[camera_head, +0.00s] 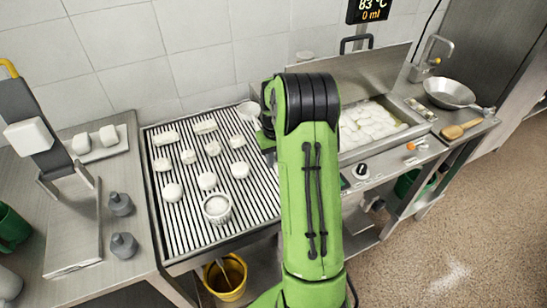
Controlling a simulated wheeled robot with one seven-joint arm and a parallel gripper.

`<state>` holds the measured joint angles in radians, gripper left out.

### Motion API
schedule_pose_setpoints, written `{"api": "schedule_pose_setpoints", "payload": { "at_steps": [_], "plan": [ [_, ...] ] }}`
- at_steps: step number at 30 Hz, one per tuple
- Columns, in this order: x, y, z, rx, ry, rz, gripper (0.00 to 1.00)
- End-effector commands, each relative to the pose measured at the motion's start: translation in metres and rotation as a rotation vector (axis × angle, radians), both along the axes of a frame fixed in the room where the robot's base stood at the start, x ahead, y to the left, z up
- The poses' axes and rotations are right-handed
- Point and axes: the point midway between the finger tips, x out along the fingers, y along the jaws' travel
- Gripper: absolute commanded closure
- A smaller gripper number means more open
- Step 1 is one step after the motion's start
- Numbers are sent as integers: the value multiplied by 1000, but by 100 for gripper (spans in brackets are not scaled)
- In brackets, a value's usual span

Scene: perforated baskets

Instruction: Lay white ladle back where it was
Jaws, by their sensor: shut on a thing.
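The white ladle (248,109) shows as a pale round bowl at the back right of the slatted rack. Its handle is hidden behind my green arm. My gripper (263,126) is mostly covered by the arm, just right of the bowl. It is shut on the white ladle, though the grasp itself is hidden. The bowl appears over the rack's back right corner; I cannot tell whether it touches the rack.
The slatted rack (200,239) carries several white lumps and a small white cup (217,207). A basin of white pieces (368,124) lies right of my arm. A pan (450,92) and wooden-handled tool (460,129) are far right. A yellow bucket (228,277) stands below.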

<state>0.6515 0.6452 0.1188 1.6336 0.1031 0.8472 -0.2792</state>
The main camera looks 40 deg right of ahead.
Motion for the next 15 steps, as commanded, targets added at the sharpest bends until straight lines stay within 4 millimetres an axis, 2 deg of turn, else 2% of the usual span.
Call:
{"api": "schedule_pose_setpoints", "payload": {
  "at_steps": [15],
  "plan": [
    [-1, 0, -55, 1, 1, 0, 100]
  ]
}}
